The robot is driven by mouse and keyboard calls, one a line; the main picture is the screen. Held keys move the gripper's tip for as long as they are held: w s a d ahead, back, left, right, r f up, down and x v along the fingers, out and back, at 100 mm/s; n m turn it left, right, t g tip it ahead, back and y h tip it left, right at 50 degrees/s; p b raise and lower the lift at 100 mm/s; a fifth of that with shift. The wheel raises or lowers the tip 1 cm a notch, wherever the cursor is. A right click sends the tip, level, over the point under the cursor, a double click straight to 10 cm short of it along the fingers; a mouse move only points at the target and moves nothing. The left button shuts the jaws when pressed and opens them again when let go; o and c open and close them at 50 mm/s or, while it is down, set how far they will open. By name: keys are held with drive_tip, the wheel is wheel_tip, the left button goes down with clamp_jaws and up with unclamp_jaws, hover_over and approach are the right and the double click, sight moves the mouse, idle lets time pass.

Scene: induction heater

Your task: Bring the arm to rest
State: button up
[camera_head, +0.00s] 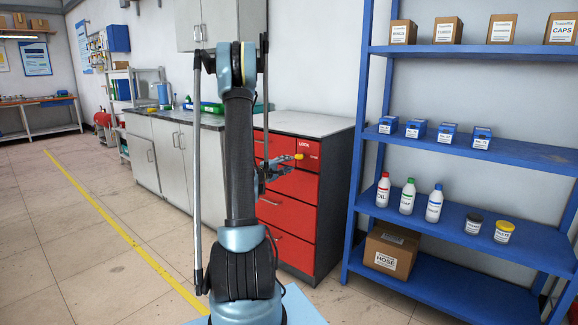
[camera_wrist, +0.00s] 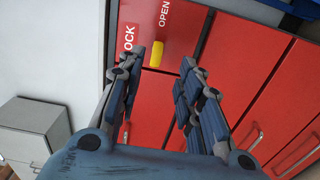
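My gripper (camera_wrist: 164,62) is open, with a clear gap between its two fingers. It points at the red cabinet front (camera_wrist: 222,62). In the head view my gripper (camera_head: 288,163) is in front of the red drawer cabinet (camera_head: 290,216), at the height of its upper drawers. A yellow knob (camera_wrist: 156,53) on the cabinet shows just beyond the fingertips, nearer the left finger, between the words LOCK and OPEN. The knob (camera_head: 299,156) also shows in the head view, close to the fingertips. I cannot tell whether a finger touches it. Nothing is held.
A blue shelf rack (camera_head: 470,150) with boxes, bottles and jars stands close on the right. Grey cupboards (camera_head: 165,155) with a countertop stand behind my arm. The floor (camera_head: 90,240) at left, around a yellow line, is clear.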

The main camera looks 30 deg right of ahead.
drive_tip(key=shift+a, duration=0.15)
idle(0.4)
drive_tip(key=s+a+r+m+g+y, duration=0.2)
drive_tip(key=s+a+m+y, duration=0.3)
drive_tip(key=s+a, duration=0.7)
drive_tip(key=s+a+f+g+y, duration=0.1)
drive_tip(key=s+a+f+y, duration=0.2)
drive_tip(key=s+a, duration=0.5)
drive_tip(key=s+a+f+y, duration=0.3)
drive_tip(key=s+a+y, duration=0.1)
drive_tip(key=s+a, duration=0.4)
drive_tip(key=s+a+f+g+y, duration=0.1)
drive_tip(key=s+a+f+y, duration=0.2)
drive_tip(key=s+a, duration=0.5)
drive_tip(key=a+y, duration=0.1)
drive_tip(key=a, duration=0.3)
drive_tip(key=shift+s+f+n+g+y, duration=0.2)
drive_tip(key=shift+n+g+y, duration=0.1)
drive_tip(key=shift+n, duration=0.1)
